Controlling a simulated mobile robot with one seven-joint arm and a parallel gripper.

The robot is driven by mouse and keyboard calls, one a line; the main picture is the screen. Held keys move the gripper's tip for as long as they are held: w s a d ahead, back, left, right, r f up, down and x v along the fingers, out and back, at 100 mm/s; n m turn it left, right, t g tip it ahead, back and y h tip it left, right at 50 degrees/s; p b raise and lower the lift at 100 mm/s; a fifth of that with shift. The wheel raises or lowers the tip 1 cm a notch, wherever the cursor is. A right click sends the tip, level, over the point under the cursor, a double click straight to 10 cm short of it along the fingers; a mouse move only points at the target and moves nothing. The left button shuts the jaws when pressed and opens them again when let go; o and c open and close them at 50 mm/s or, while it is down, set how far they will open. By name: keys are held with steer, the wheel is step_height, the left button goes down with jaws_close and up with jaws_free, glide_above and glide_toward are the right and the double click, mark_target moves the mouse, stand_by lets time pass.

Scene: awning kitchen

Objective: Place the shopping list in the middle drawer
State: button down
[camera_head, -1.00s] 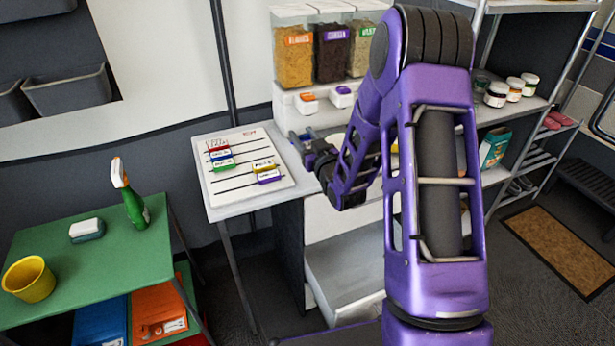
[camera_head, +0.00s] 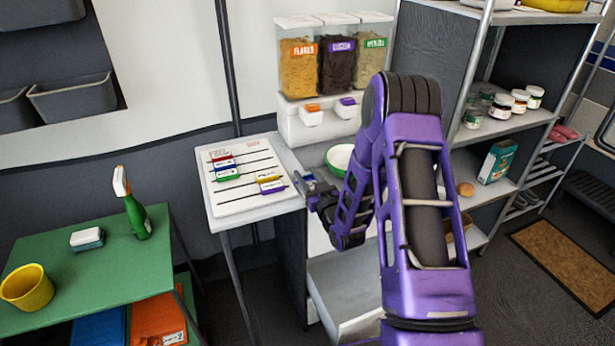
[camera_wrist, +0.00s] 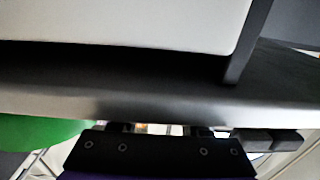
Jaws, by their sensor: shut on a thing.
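A white board with black lines and small coloured labels (camera_head: 240,198) lies on the counter. I cannot read whether it is the shopping list. My gripper (camera_head: 306,181) is low beside the board's right edge, shut on a small blue-and-white thing (camera_head: 309,178) that I cannot identify. In the wrist view my gripper (camera_wrist: 165,130) shows at the bottom edge, its grip mostly hidden. Below the counter, a white drawer (camera_head: 345,288) stands open. My arm hides part of the drawers, and I cannot tell which level the open one is.
Food dispensers (camera_head: 335,65) and a green-and-white bowl (camera_head: 338,158) stand on the counter behind my arm. A green table (camera_head: 95,265) at left holds a spray bottle (camera_head: 135,210), a sponge and a yellow pot. Shelves with jars (camera_head: 500,105) stand at right.

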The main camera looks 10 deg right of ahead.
steer(key=shift+f, duration=0.1)
steer(key=shift+f, duration=0.15)
steer(key=shift+c, duration=2)
jaws_free()
